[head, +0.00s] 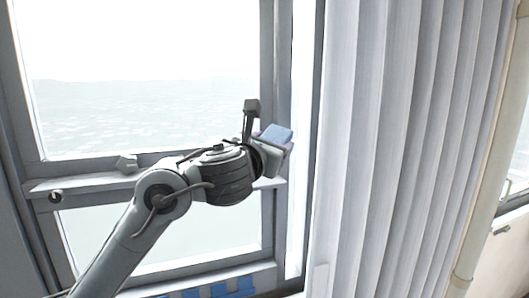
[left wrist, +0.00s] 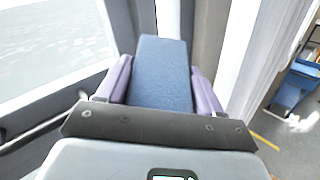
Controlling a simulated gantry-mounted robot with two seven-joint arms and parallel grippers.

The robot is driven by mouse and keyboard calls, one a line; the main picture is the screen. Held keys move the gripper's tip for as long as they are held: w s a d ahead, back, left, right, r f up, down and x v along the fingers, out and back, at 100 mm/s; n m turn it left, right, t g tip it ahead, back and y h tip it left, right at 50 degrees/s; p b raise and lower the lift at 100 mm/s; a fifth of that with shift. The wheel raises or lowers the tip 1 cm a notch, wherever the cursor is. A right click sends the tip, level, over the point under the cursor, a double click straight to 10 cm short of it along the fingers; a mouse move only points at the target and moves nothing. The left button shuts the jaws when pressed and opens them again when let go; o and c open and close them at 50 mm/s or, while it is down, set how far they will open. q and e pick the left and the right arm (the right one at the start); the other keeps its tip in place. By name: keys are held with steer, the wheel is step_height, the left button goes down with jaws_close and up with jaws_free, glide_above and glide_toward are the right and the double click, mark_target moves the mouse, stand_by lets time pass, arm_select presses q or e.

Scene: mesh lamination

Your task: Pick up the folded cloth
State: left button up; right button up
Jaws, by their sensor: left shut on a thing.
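The folded cloth (head: 278,133) is a small blue block shape at the end of my left arm, in front of the window frame. In the left wrist view the cloth (left wrist: 163,75) sits upright between two purple fingers, its top reaching past them. My left gripper (head: 274,143) is shut on the cloth. The lower end of the cloth is hidden by the gripper body. My right gripper is in neither view.
A large window (head: 140,80) with grey frame bars stands behind the arm. A white pleated curtain (head: 400,150) hangs close to the right of the gripper. Blue items (head: 220,290) lie low at the window's foot. A blue bin (left wrist: 290,92) stands on the floor at right.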

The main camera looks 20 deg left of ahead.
arm_select(q)
steer(key=s+d, duration=0.9)
steer(key=s, duration=0.2)
steer(key=shift+s, duration=0.1)
